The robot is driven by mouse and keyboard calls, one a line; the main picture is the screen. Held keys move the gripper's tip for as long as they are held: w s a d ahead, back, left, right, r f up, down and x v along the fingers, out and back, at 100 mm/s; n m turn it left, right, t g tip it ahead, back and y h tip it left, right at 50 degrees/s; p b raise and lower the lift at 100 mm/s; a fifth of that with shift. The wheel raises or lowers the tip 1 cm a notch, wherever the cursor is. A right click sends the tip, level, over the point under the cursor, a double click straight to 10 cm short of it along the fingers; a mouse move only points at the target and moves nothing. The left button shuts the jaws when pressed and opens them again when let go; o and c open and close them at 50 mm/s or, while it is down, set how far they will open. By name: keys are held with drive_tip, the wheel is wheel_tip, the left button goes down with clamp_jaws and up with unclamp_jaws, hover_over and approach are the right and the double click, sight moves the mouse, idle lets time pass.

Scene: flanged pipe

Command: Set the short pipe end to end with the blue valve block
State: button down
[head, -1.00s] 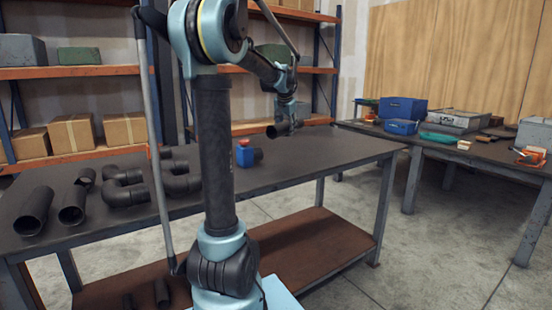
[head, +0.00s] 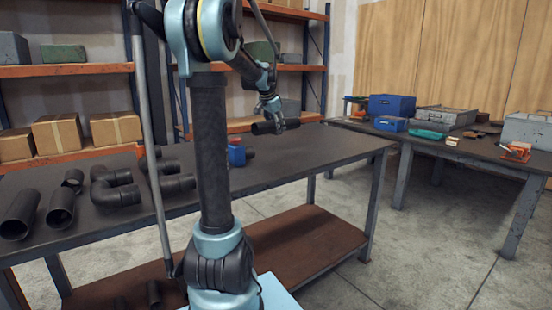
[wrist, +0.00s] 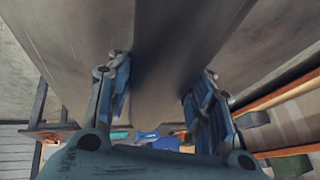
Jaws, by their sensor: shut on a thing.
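My gripper (head: 274,109) is shut on the short dark pipe (head: 263,128) and holds it raised, over the far part of the workbench. The pipe lies roughly level, its length running left to right in the head view. In the wrist view the pipe (wrist: 150,35) fills the upper middle between the two fingers. The blue valve block (head: 236,153) stands on the bench, lower and to the left of the held pipe, apart from it. A dark stub shows at the block's right side. The block's left side is partly hidden behind my arm.
Several dark pipes and elbows lie on the left part of the workbench (head: 290,158). A side table (head: 470,150) at the right holds a blue toolbox (head: 397,106) and other items. Shelves with cardboard boxes (head: 115,131) stand behind. The bench's right part is clear.

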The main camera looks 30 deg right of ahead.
sight(269, 125)
drive_tip(key=shift+m, duration=0.3)
drive_tip(key=shift+w+d+f, duration=0.1)
drive_tip(key=shift+f, duration=4.8)
drive_tip(key=shift+f, duration=0.1)
drive_tip(key=c, duration=0.8)
unclamp_jaws()
drive_tip(key=shift+o, duration=0.2)
drive_tip(key=v, duration=1.2)
drive_tip(key=shift+w, duration=0.1)
